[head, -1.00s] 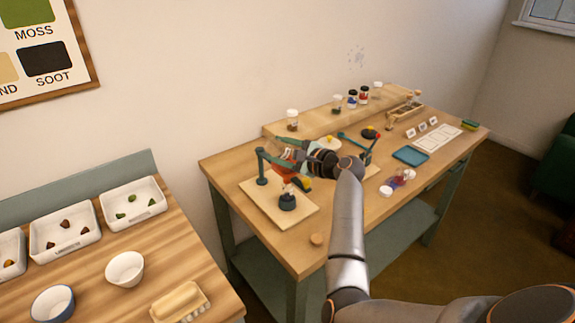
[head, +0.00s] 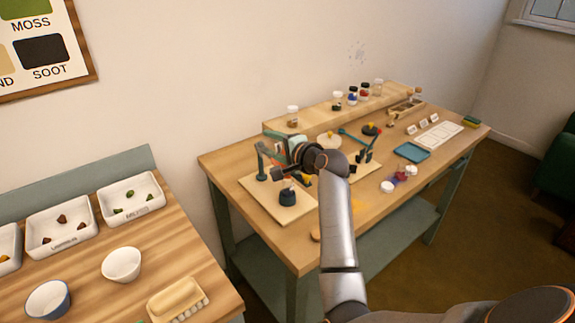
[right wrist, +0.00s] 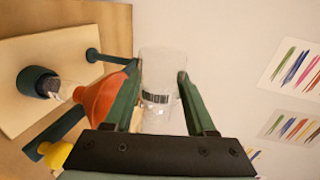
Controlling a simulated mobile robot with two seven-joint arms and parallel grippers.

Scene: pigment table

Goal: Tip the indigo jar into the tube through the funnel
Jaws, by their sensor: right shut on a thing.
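My right gripper (head: 288,150) is shut on a clear glass jar (right wrist: 158,95) with a barcode label, above the funnel stand. I see no indigo powder in the jar; it looks clear. The orange funnel (right wrist: 100,100) is close beside the jar in the right wrist view; in the head view my gripper mostly hides it. The tube (right wrist: 65,93) stands below the funnel in a dark round holder (head: 287,197), and something dark shows at its lower end. My left gripper is not in view.
The stand's pale board (head: 262,205) lies on the wooden table. Several small jars (head: 352,97) stand on the raised shelf behind. A blue tray (head: 412,151), white cards and a second green stand are to the right. White trays (head: 131,198) and bowls occupy the nearer left table.

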